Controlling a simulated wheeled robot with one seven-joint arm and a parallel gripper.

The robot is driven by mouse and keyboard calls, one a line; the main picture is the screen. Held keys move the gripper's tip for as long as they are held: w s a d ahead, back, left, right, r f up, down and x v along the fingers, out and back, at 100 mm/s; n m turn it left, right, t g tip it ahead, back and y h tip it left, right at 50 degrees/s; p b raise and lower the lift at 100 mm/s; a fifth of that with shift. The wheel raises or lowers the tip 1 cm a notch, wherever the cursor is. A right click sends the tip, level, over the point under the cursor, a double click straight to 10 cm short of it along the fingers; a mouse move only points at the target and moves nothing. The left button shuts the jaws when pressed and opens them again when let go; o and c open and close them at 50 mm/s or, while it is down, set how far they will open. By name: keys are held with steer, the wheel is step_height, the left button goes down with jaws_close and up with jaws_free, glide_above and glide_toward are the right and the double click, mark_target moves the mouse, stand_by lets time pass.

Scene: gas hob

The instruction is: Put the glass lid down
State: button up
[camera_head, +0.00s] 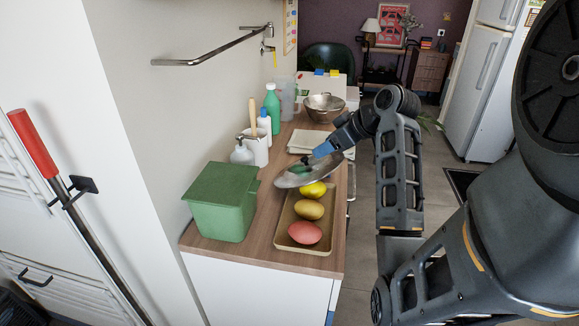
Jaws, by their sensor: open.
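The glass lid (291,181) is a round, greyish see-through disc with a pale rim, just beyond the far end of a shallow tan tray (283,240) on the wooden counter. It looks tilted, and I cannot tell whether it touches the counter or the tray's far edge. My gripper (303,167) is open at the lid's top, its fingers around or beside the dark green knob area. My gripper and wrist hide part of the lid, and the exact gap between fingers and knob is too small to see.
The tray holds a yellow, a tan and a red piece of food. A green bin (222,203) stands left of it. A white crock (255,150), bottles and a metal colander (324,107) stand farther back. The wall bounds the left; floor lies right.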

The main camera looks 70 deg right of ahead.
mark_target(306, 157)
steer(key=shift+w+d+f, duration=0.2)
steer(key=shift+w+f, duration=0.1)
steer(key=shift+w, duration=0.25)
steer(key=p+x, duration=0.1)
steer(key=x, duration=0.5)
steer(key=shift+w+d+f, duration=0.1)
steer(key=shift+f, duration=0.25)
jaws_close()
